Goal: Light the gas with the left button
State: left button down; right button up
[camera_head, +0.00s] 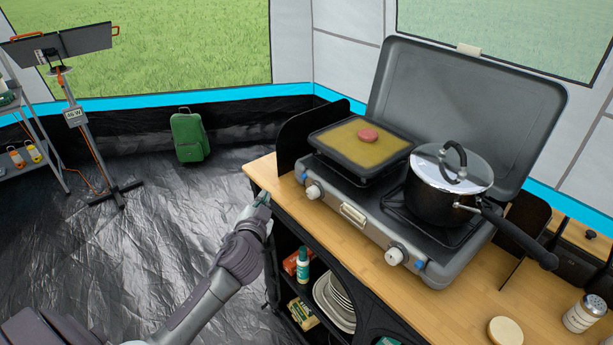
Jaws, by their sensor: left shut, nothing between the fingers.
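The grey camping stove (343,200) stands on the wooden counter with its lid open behind it. On its front, a white left knob (313,191) has a small blue left button (303,177) just to its left. A white right knob (396,255) has a blue button (420,266) to its right. My left gripper (263,198) is shut and empty at the counter's left front edge, left of the left button and apart from it. No flame is visible. My right gripper is out of view.
A square pan (335,135) with a round pink patty sits on the left burner. A lidded pot (435,200) sits on the right burner, its black handle (520,240) reaching right. A shaker (584,313) stands at right. Shelves with plates are below the counter.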

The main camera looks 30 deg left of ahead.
aim_at(304, 176)
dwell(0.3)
pick_arm(q)
jog(key=w+d, duration=0.1)
jog(key=w, duration=0.1)
jog(key=w+d+b, duration=0.1)
jog(key=w, duration=0.2)
jog(key=w+d+b, duration=0.1)
jog(key=w, duration=0.1)
jog(key=shift+w, duration=0.3)
jog(key=shift+w+d, duration=0.2)
jog(key=shift+w, duration=0.05)
dwell(1.1)
jog(key=shift+w+d, duration=0.15)
jog(key=shift+w, duration=0.25)
jog(key=shift+w+d, duration=0.15)
jog(key=shift+w, duration=0.2)
dwell(0.6)
jog(key=shift+s, duration=0.15)
jog(key=shift+s+a, duration=0.3)
jog(key=shift+s, duration=0.35)
